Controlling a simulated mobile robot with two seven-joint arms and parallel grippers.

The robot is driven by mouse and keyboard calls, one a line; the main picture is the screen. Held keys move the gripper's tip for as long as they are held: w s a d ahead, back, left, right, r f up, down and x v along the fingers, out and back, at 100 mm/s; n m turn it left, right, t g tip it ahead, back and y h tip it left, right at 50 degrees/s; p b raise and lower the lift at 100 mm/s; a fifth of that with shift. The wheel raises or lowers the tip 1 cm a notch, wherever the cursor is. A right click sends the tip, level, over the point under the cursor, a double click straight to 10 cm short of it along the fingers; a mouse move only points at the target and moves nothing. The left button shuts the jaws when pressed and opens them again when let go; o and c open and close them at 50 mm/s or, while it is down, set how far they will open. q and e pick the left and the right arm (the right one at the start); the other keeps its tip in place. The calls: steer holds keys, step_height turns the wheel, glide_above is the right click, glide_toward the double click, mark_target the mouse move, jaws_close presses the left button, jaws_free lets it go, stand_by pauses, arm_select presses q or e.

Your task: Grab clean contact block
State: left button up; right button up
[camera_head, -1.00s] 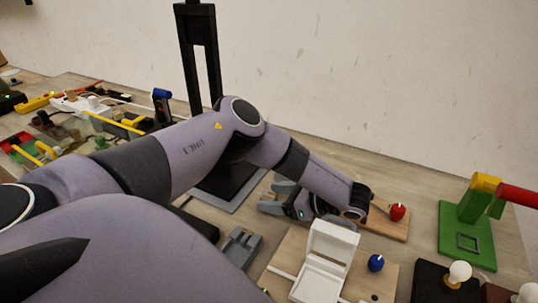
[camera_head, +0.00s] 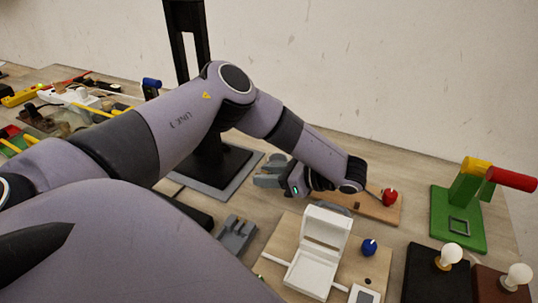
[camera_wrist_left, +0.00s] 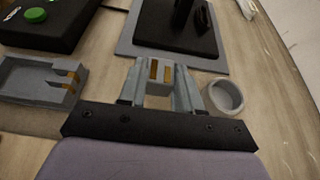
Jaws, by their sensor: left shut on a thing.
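In the left wrist view, a small grey contact block (camera_wrist_left: 159,74) with two brass-coloured strips sits between the fingers of my left gripper (camera_wrist_left: 160,88). The fingers are shut on its sides. Whether it touches the table is unclear. A second grey block (camera_wrist_left: 45,82) with brass-coloured contacts lies at the left, apart from the gripper. It also shows in the head view (camera_head: 237,234). In the head view, my left gripper (camera_head: 267,173) is beside the black stand's base, and the held block is hard to make out. My right gripper is not in view.
A grey ring-shaped cup (camera_wrist_left: 223,96) is close to the right finger. The black stand (camera_head: 217,168) rises behind the gripper.

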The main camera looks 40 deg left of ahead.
arm_select(q)
step_height(320, 180, up, 17)
stand_by(0.6)
